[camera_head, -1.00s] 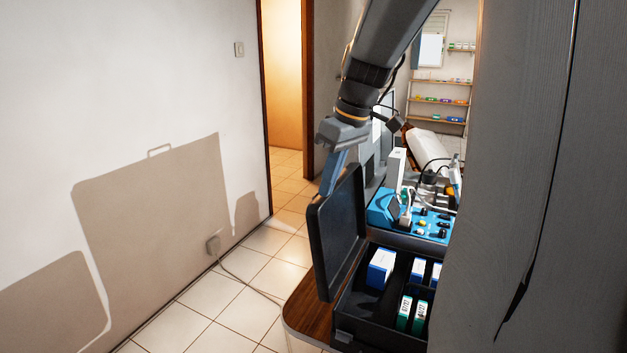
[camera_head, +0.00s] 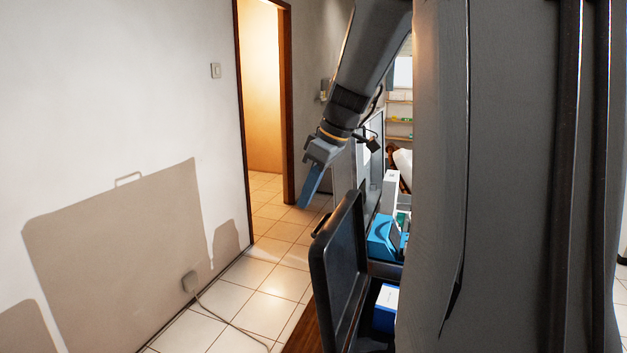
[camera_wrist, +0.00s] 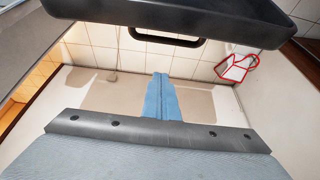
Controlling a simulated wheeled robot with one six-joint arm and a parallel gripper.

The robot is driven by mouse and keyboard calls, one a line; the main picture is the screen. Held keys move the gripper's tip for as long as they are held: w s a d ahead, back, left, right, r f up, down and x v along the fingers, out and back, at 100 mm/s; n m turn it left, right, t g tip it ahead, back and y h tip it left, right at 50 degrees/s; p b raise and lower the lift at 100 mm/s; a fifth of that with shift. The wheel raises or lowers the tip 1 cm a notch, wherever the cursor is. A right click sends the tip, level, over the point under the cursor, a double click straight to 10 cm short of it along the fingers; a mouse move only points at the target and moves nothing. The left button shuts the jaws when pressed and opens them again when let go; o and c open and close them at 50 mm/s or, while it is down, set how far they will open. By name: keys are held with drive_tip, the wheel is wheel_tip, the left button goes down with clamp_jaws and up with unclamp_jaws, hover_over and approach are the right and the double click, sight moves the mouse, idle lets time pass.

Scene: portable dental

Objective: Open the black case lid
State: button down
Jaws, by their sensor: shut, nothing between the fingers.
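The black case lid (camera_head: 336,265) stands raised, close to upright, on the left side of the case in the head view. Its handle (camera_head: 321,224) shows on its outer left edge. The open case (camera_head: 372,338) holds a blue and white box (camera_head: 386,308); most of the case is hidden behind my grey body. My gripper (camera_head: 305,204) is shut and empty, above and to the left of the lid, apart from it. In the wrist view the blue fingers (camera_wrist: 161,98) are together, and the lid edge with its handle (camera_wrist: 167,39) crosses the top.
A wooden table edge (camera_head: 303,334) is below the lid. A blue device (camera_head: 383,238) stands behind the case. The white wall (camera_head: 110,90) is at left, with a cable on the tiled floor (camera_head: 262,285). The doorway (camera_head: 262,100) and floor left of the lid look free.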

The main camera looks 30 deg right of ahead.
drive_tip(key=shift+s+d+f+p, duration=0.3)
drive_tip(key=shift+f+p, duration=0.2)
drive_tip(key=shift+f, duration=0.2)
drive_tip(key=shift+s+d+f+p, duration=0.15)
drive_tip(key=shift+s+f+p, duration=0.25)
drive_tip(key=shift+f, duration=0.3)
drive_tip(key=shift+s+d+f+p, duration=0.25)
drive_tip(key=shift+f+p, duration=0.3)
drive_tip(key=shift+f, duration=0.15)
